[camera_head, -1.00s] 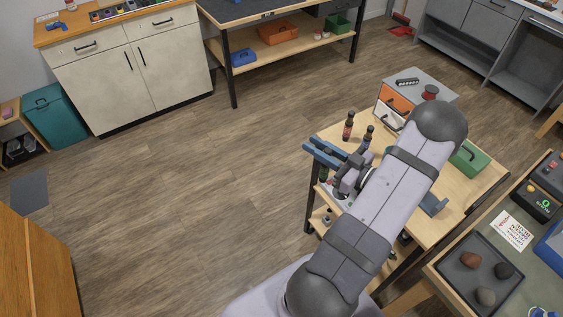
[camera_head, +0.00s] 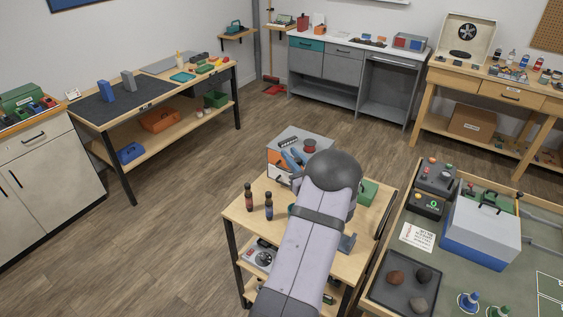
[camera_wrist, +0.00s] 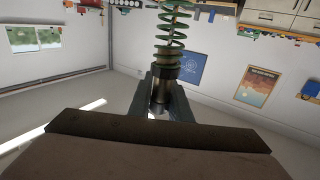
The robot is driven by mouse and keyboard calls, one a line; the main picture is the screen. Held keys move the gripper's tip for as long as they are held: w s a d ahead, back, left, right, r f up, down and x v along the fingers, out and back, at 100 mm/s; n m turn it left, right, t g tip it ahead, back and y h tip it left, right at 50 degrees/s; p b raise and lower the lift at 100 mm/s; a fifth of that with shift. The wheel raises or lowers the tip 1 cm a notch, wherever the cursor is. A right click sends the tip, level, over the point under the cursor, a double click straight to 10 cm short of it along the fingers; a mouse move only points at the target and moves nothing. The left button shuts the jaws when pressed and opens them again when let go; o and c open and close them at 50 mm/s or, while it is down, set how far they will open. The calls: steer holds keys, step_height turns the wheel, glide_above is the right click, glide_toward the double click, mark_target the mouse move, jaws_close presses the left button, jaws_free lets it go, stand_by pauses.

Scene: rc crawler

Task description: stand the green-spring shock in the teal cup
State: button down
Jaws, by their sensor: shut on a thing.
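The green-spring shock (camera_wrist: 173,32) shows in the wrist view, its green coil running off the top edge. My gripper (camera_wrist: 160,98) is shut on the dark metal body below the coil. In the head view my gripper's blue fingers (camera_head: 292,159) show in front of the small drawer box, beyond my dark wrist joint. The shock cannot be made out there. A sliver of teal (camera_head: 291,210) shows at the left edge of my arm over the cart; it may be the teal cup, mostly hidden by the arm.
The wooden cart (camera_head: 238,211) carries two dark bottles (camera_head: 268,206) at its left, the drawer box (camera_head: 318,147) at its back and a green box (camera_head: 367,191) at right. A workbench (camera_head: 440,190) with a rock tray (camera_head: 373,293) stands right of the cart.

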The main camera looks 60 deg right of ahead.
steer(key=shift+f, duration=0.2)
step_height(320, 180, down, 13)
steer(key=b, duration=1)
stand_by(0.6)
